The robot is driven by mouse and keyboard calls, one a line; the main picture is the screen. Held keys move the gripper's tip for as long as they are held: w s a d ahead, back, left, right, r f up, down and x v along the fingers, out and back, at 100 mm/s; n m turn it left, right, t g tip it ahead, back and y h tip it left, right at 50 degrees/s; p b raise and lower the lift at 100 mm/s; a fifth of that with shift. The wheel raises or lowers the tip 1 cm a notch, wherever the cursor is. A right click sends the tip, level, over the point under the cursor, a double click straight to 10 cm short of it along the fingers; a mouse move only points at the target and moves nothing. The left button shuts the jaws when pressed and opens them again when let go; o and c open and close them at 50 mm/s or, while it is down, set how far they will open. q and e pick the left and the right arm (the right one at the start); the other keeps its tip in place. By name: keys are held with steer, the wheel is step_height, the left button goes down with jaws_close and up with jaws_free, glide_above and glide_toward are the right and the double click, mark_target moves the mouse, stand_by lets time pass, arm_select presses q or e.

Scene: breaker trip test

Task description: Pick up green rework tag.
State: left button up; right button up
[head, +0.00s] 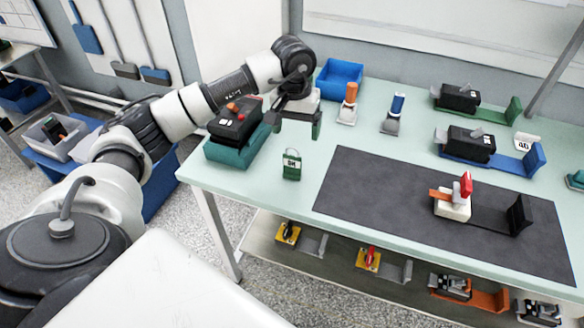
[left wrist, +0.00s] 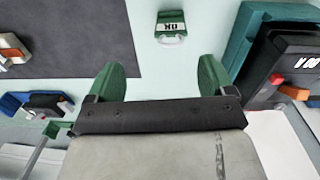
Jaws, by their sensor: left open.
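A small green tag (head: 291,167) with a white label and a loop on top stands on the pale green bench, left of the dark mat. It also shows in the left wrist view (left wrist: 171,30), at the top centre, with its label reading OK upside down. My left gripper (head: 297,127) is open and empty above the bench, behind the tag in the head view and apart from it. In the left wrist view the two green fingers of my left gripper (left wrist: 158,78) are spread wide, with the tag beyond them. My right gripper is not in view.
A black-and-red tester (head: 235,122) on a teal base stands left of the tag. The dark mat (head: 350,190) holds a white breaker (head: 453,205) with a red lever. A blue bin (head: 340,80) and orange and blue-topped items stand behind. The bench around the tag is clear.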

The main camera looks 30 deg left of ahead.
mark_target(292, 156)
arm_select(q)
steer(key=shift+y, duration=0.3)
steer(key=f, duration=0.2)
steer(key=a+f+p, duration=0.1)
steer(key=f, duration=0.2)
steer(key=shift+a, duration=0.1)
step_height(292, 156, down, 4)
steer(key=shift+w+f+p, duration=0.1)
steer(key=shift+f+p, duration=0.05)
steer(key=shift+p, duration=0.9)
steer(key=shift+f, duration=0.5)
steer(key=c, duration=1)
steer(key=shift+r, duration=0.15)
